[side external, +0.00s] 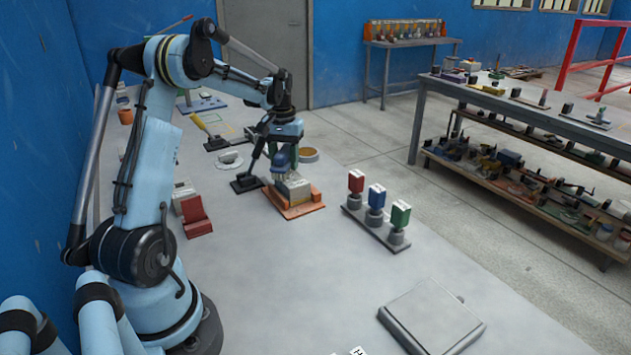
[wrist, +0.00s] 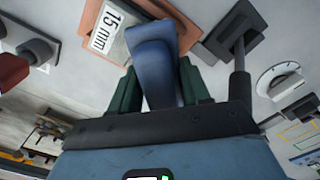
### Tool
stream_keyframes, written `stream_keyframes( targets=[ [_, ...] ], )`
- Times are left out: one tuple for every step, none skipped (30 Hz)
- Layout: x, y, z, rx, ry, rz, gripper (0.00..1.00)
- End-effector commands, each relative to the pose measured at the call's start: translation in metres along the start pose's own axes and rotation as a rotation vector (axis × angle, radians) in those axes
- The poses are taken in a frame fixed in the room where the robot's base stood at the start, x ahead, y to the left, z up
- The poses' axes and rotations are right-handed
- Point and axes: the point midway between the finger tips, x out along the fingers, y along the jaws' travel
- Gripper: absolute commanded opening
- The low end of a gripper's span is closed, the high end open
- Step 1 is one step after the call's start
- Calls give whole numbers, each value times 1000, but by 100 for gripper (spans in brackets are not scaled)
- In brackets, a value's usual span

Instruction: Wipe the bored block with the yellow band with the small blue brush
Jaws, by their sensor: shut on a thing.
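My gripper (side external: 285,147) is shut on a small blue brush (side external: 285,160), which points down. In the wrist view the brush (wrist: 155,62) sits between my dark green fingers (wrist: 157,88). Directly below is a pale grey block (side external: 292,187) on an orange base (side external: 290,208). In the wrist view this block (wrist: 113,38) carries a white "15 mm" label. The brush's lower end overlaps the block in both views; I cannot tell whether they touch. The brush hides part of the block's top, and I cannot make out a bore or a yellow band.
A black stand (side external: 245,184) with a rod is close left of the orange base. A white dial (side external: 230,160) and a yellow-handled tool (side external: 199,122) lie behind. Red, blue and green blocks (side external: 376,197) stand right. A grey plate (side external: 430,313) is front right; the bench between is clear.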

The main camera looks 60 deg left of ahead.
Motion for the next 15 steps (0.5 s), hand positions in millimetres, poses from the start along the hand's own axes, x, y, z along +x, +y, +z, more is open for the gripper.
stream_keyframes(
  targets=[
    [1,4,4,2,0,0,22],
    [2,6,6,2,0,0,22],
    [0,8,8,3,0,0,22],
    [1,10,10,2,0,0,22],
    [1,12,12,2,0,0,22],
    [2,15,15,2,0,0,22],
    [1,17,17,2,0,0,22],
    [1,19,19,2,0,0,22],
    [2,22,21,3,0,0,22],
    [1,23,23,2,0,0,22],
    [2,25,25,2,0,0,22],
    [2,28,28,2,0,0,22],
    [2,29,30,2,0,0,22],
    [2,32,32,3,0,0,22],
    [2,34,34,3,0,0,22]
  ],
)
